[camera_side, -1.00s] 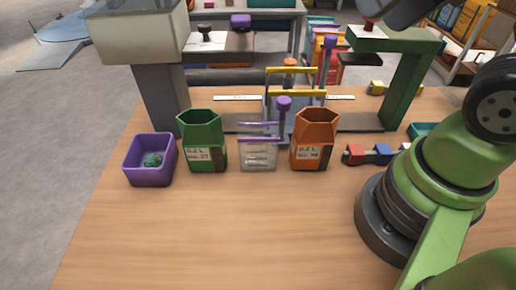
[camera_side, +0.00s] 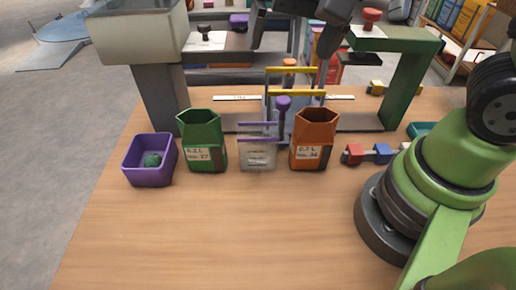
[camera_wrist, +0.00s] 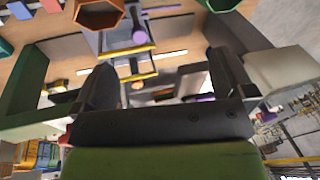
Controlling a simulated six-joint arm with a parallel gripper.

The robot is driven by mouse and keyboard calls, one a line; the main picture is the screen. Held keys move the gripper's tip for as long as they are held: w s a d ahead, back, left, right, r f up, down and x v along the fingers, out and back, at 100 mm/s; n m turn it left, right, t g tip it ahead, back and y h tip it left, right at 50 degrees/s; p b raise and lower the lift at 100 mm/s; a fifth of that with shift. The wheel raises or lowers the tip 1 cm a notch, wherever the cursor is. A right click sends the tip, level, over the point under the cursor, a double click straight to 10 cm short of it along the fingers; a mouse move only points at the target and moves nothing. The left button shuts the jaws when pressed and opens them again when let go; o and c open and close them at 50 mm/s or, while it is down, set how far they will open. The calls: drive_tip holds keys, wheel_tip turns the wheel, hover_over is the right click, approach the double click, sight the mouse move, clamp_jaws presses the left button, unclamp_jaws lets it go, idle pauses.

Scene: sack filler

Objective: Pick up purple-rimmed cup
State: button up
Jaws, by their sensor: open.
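The purple-rimmed cup (camera_side: 257,158) is clear, with level marks and purple bands near its top. It stands upright on the wooden table between a green cup (camera_side: 205,148) and an orange cup (camera_side: 312,148). My gripper (camera_side: 292,46) is open and empty at the top of the side view, well above and behind the cups. In the wrist view my gripper's (camera_wrist: 160,62) dark fingers are spread apart with nothing held. The orange cup (camera_wrist: 97,14) and the green cup (camera_wrist: 222,4) show at that view's top edge; the clear cup is hard to make out there.
A purple bin (camera_side: 135,165) with something green inside stands left of the cups. A purple-knobbed post (camera_side: 283,104) and yellow bars (camera_side: 295,92) stand close behind. A green frame (camera_side: 402,90) rises at right. Red and blue pieces (camera_side: 382,153) lie nearby. The front table is clear.

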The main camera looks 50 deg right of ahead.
sight(258, 141)
drive_tip(key=w+a+f+g, duration=0.1)
drive_tip(key=f, duration=0.5)
drive_tip(key=w+a+f+m+g, duration=0.1)
drive_tip(key=f, duration=0.6)
drive_tip(key=w+a+f+h, duration=0.1)
drive_tip(key=f, duration=0.6)
drive_tip(key=shift+w+f+m+g, duration=0.25)
drive_tip(key=shift+w+m+g, duration=0.1)
drive_tip(key=shift+m+g, duration=0.05)
drive_tip(key=shift+c, duration=0.2)
drive_tip(key=c, duration=0.8)
drive_tip(key=shift+o, duration=0.2)
drive_tip(key=shift+r, duration=0.2)
